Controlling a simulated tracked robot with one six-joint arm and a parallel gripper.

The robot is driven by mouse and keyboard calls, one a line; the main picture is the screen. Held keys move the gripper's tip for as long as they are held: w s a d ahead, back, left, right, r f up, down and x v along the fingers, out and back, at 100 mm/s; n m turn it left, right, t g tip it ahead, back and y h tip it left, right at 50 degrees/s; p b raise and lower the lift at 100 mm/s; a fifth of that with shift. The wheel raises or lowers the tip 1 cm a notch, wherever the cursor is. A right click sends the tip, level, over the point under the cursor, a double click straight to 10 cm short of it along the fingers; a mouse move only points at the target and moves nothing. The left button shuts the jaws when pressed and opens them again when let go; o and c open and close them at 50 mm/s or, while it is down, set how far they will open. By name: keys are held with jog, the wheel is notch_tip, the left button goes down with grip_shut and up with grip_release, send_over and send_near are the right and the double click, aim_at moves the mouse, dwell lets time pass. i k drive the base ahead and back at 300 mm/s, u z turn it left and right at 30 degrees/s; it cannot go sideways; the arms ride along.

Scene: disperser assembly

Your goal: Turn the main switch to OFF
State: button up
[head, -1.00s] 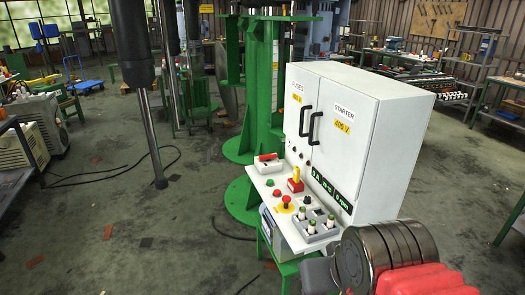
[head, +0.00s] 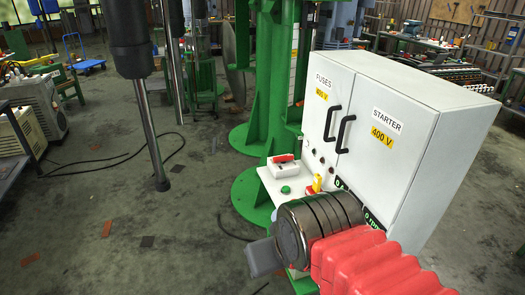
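The control panel (head: 268,182) juts out from the front of a white cabinet. On it are a yellow handle on a red base (head: 315,186) and a white box with a red lever (head: 284,159). No readable label shows which is the main switch. The yellow handle stands roughly upright. My gripper (head: 262,257), a grey end piece ahead of my dark ringed wrist and red sleeve, is over the near part of the panel, in front of and below the yellow handle in the picture. Its fingers cannot be made out. My arm hides the near panel controls.
The white cabinet (head: 400,130), labelled FUSES and STARTER with two black handles, stands right behind the panel. A green machine column (head: 272,90) rises behind it. A green button (head: 286,190) sits on the panel. The floor (head: 110,230) to the left is mostly clear, with a cable.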

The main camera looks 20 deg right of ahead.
aim_at(283, 159)
jog(key=u, duration=0.25)
jog(key=i, duration=1.5)
jog(key=z, duration=0.55)
jog(key=i, duration=0.8)
jog(key=z, duration=0.4)
